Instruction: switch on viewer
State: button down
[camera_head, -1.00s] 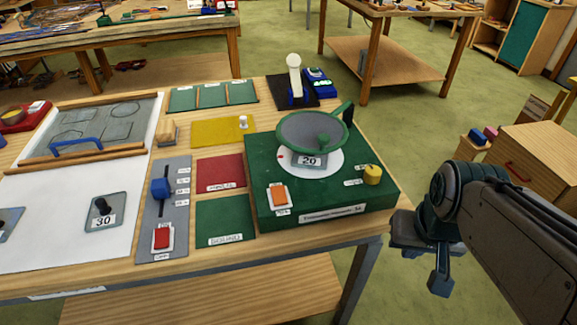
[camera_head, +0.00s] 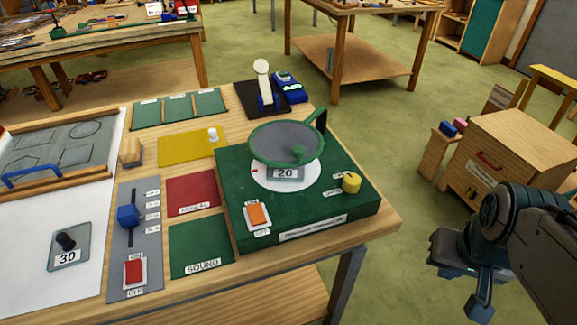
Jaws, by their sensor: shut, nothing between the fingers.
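The viewer appears to be the green box (camera_head: 225,190) at the right end of the near table; its front label is too blurred to read fully. An orange rocker switch (camera_head: 257,215) on a white plate is at its front left. A yellow knob (camera_head: 351,182) is at its right. A round grey disc with a green rim (camera_head: 286,140) stands over a plate marked 20 on its top. My gripper (camera_head: 480,305) is shut and empty, off the table to the right of the box and clear of it.
A grey panel left of the box carries a blue slider (camera_head: 128,215) and a red switch (camera_head: 134,272) marked ON and OFF. Green, red and yellow mats lie nearby. A wooden cabinet (camera_head: 525,150) stands behind my arm. Green floor lies open between table and cabinet.

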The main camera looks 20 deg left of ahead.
aim_at(257, 215)
jog(key=k, duration=0.65)
jog(key=u, duration=0.8)
jog(key=i, duration=0.5)
